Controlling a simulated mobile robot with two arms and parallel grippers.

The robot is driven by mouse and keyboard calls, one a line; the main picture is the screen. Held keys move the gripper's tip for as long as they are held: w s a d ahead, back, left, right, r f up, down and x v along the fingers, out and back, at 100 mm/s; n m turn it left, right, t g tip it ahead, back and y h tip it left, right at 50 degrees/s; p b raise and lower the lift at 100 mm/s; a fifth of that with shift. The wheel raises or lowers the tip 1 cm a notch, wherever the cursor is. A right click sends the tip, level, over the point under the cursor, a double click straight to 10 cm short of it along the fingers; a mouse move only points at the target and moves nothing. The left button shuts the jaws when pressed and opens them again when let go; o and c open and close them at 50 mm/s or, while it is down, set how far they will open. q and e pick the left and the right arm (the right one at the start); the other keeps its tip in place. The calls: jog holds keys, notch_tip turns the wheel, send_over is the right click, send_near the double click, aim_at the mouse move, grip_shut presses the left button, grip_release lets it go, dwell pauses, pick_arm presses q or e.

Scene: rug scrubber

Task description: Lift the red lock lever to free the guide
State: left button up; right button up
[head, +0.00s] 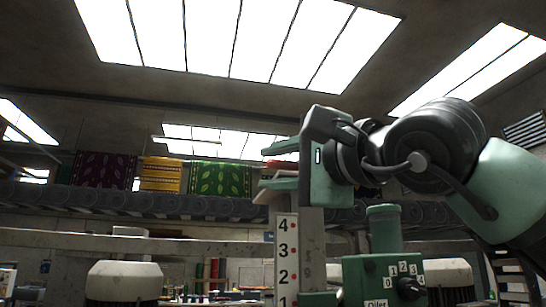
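My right gripper (279,165) reaches in from the right, with its two green fingers pointing left, one above the other. The fingers are apart, near the top of an upright grey post with a white number scale (286,260). A small patch of red (281,160) shows in the gap between the fingers. I cannot tell whether it is the lock lever or something behind, or whether the fingers touch it. The guide cannot be made out clearly; the gripper hides part of the post top. My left gripper is not in view.
A green oiler (375,275) with a numbered dial stands just right of the post, below my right arm. Purple, yellow and green rugs (220,178) hang far behind, above a long row of rollers (130,203). A white-topped dark unit (124,280) stands at lower left.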

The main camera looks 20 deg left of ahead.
grip_shut()
dwell(1.5)
